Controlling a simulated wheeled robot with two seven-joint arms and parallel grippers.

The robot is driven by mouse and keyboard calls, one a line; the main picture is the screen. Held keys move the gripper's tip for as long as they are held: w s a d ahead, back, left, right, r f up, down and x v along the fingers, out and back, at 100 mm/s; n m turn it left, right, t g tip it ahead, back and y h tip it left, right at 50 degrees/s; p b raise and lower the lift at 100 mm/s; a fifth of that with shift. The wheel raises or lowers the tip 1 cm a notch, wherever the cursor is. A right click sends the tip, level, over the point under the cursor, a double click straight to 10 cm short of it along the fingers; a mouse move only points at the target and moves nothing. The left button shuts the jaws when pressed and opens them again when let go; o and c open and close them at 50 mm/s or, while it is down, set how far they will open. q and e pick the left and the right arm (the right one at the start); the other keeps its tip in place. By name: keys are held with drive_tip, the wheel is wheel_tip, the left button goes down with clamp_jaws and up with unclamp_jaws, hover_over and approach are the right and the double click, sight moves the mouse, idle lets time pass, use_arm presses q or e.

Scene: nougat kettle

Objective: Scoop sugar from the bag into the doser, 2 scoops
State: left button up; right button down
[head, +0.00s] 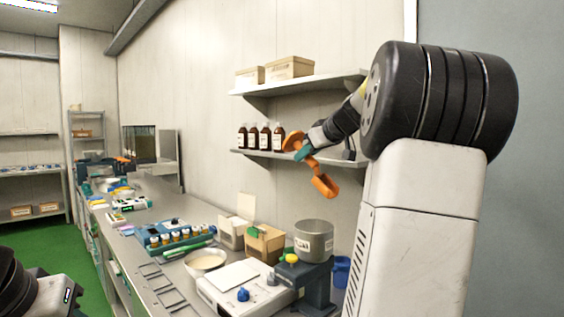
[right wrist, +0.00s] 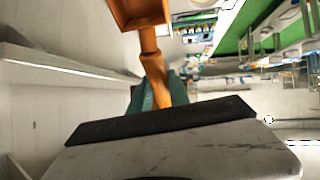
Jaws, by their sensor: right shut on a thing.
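My right gripper (head: 305,150) is shut on an orange scoop (head: 324,184), held high in front of the wall shelf. The scoop hangs tilted, its bowl below the gripper. In the right wrist view the scoop (right wrist: 140,12) reaches away from my teal fingers (right wrist: 150,98); the visible inside of its bowl looks bare orange. A grey metal pot (head: 314,243) on a dark blue stand, probably the doser, is on the bench below the scoop, well apart from it. A tan open-topped container (head: 264,245) left of the pot may be the sugar bag; its contents are unclear. My left gripper is out of view.
A shelf (head: 310,157) with brown bottles (head: 265,137) is behind the scoop; a higher shelf holds boxes (head: 288,68). The bench carries a white device (head: 245,287), a metal bowl (head: 205,260), a white open box (head: 233,233) and a blue cup (head: 341,271).

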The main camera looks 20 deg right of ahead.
drive_tip(key=g, duration=0.1)
drive_tip(key=r+g+h, duration=0.1)
drive_tip(key=g, duration=0.1)
drive_tip(key=shift+w+r+n+g, duration=0.15)
drive_tip(key=shift+r+n+g, duration=0.15)
drive_tip(key=g, duration=0.1)
drive_tip(key=r+g+h, duration=0.1)
drive_tip(key=shift+g, duration=0.3)
drive_tip(key=shift+d, duration=0.1)
drive_tip(key=shift+s, duration=0.25)
idle(0.5)
